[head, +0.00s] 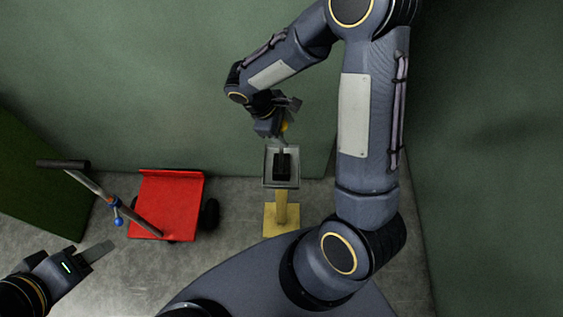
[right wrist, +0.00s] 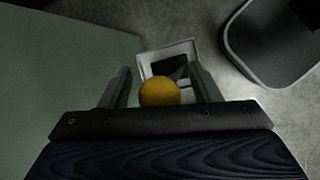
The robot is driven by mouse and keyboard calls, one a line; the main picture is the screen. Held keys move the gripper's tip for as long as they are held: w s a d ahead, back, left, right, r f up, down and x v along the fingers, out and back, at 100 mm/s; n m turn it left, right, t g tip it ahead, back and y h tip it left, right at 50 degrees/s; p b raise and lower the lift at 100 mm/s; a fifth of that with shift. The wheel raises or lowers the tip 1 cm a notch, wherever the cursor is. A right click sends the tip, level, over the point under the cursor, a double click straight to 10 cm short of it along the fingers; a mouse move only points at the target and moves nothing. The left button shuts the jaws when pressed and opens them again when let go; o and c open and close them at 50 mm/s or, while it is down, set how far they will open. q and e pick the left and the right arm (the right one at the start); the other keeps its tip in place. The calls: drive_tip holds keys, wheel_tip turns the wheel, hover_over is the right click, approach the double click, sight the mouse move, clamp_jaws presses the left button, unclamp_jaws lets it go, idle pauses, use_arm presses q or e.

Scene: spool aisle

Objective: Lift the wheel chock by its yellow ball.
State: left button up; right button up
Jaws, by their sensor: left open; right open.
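The wheel chock (head: 282,166) is a dark block in a grey tray (head: 268,178) on top of a yellow post. Its yellow ball (head: 285,126) shows just under my right gripper (head: 284,131). In the right wrist view the yellow ball (right wrist: 160,92) lies between the two open fingers, with a visible gap on each side. The dark chock body (right wrist: 170,68) and the light tray rim (right wrist: 146,60) show beyond it. My left gripper (head: 100,250) is open and empty at the lower left, far from the chock.
The yellow post (head: 281,212) stands on the concrete floor close to a green wall (head: 170,80). A red cart (head: 170,200) with a dark-gripped handle (head: 62,164) and a blue ball (head: 117,222) stands to the left. Bare floor lies between cart and post.

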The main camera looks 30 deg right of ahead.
drive_tip(key=shift+c, duration=0.5)
clamp_jaws()
drive_tip(key=shift+r, duration=0.15)
